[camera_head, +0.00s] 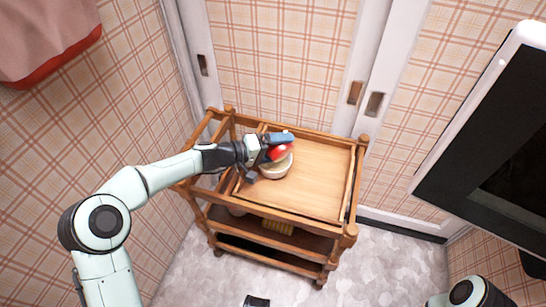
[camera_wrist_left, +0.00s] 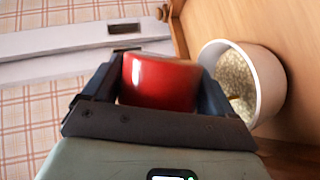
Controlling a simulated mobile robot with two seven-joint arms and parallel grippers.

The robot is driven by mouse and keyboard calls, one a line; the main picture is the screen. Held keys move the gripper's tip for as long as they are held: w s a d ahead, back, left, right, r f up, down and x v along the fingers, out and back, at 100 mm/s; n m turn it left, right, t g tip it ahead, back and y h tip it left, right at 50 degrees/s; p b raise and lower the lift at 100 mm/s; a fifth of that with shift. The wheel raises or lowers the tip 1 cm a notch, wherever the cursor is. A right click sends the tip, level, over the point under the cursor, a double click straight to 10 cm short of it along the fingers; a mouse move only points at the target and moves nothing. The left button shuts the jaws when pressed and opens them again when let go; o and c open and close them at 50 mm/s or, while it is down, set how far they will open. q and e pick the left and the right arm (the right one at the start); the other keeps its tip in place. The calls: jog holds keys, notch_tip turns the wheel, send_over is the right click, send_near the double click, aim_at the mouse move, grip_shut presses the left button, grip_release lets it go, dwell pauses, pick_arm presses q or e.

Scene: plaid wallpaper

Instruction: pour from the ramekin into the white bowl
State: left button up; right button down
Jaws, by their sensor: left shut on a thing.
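My left gripper (camera_head: 272,156) is shut on the red ramekin (camera_head: 279,152) at the left part of the wooden cart's top. In the left wrist view the ramekin (camera_wrist_left: 160,82) sits between the dark fingers, its glossy red side facing the camera; its inside is hidden. The white bowl (camera_head: 276,172) stands on the cart top, just below the ramekin in the head view, partly covered by it and the gripper. In the left wrist view the bowl (camera_wrist_left: 268,82) is right of the gripper, with pale grainy contents inside.
The wooden cart (camera_head: 318,180) has a raised rim; the right side of its top is clear. Lower shelves hold a yellowish item (camera_head: 277,228). Walls and sliding doors stand behind. A large dark screen (camera_head: 490,140) is at the right.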

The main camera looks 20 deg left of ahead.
pick_arm(q)
jog(key=shift+r+n, duration=0.15)
jog(key=shift+n, duration=0.25)
pick_arm(e)
jog(key=shift+w+a+r, duration=0.35)
jog(key=shift+w+a, duration=0.1)
